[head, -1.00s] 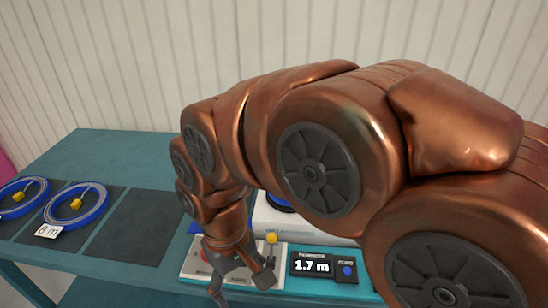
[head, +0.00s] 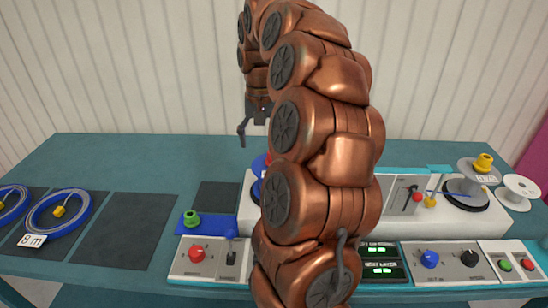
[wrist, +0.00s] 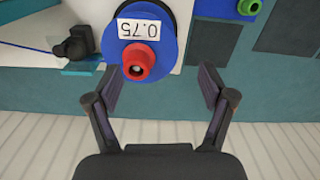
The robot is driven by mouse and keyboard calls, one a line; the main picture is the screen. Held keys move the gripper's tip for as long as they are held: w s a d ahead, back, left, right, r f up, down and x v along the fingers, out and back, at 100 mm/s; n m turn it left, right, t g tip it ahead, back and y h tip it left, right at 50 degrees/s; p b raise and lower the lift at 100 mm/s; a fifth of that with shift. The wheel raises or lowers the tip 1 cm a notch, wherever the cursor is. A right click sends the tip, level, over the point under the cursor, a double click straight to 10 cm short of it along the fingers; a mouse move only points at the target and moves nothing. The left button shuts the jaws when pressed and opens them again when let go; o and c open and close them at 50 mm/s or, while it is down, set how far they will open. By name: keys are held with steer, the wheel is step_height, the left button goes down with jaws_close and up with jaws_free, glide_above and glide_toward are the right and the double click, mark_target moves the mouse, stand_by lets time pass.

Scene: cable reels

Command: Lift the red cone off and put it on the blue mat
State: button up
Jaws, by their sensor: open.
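The red cone (wrist: 138,62) sits at the middle of a blue reel (wrist: 160,45) tagged 0.75 in the wrist view. In the head view my arm hides most of that reel (head: 259,165). The blue mat (head: 215,223) lies left of the reel's white machine, with a green cone (head: 192,218) on its left part. The mat (wrist: 210,6) also shows at the top of the wrist view. My gripper (wrist: 160,82) is open and empty, its fingertips apart from the cone. In the head view it hangs above the back of the table, partly hidden by my arm.
A front panel carries a red knob (head: 197,253) and a lever. Another reel spindle with a yellow cone (head: 483,162) stands at right. Blue cable coils (head: 60,211) lie at left beside an empty dark mat (head: 128,230). The table's back left is clear.

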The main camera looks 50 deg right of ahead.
steer(key=d, duration=0.2)
steer(key=d+m, duration=0.1)
steer(key=shift+s+d, duration=0.2)
steer(key=shift+d, duration=0.2)
steer(key=shift+s+d+f, duration=0.1)
steer(key=shift+d+f, duration=0.1)
steer(key=shift+d, duration=0.2)
step_height(320, 180, down, 8)
steer(key=p, duration=0.3)
steer(key=shift+a+r, duration=0.15)
steer(key=shift+r, duration=0.1)
steer(key=c, duration=1.3)
steer(key=shift+o, duration=0.2)
steer(key=shift+r, duration=0.15)
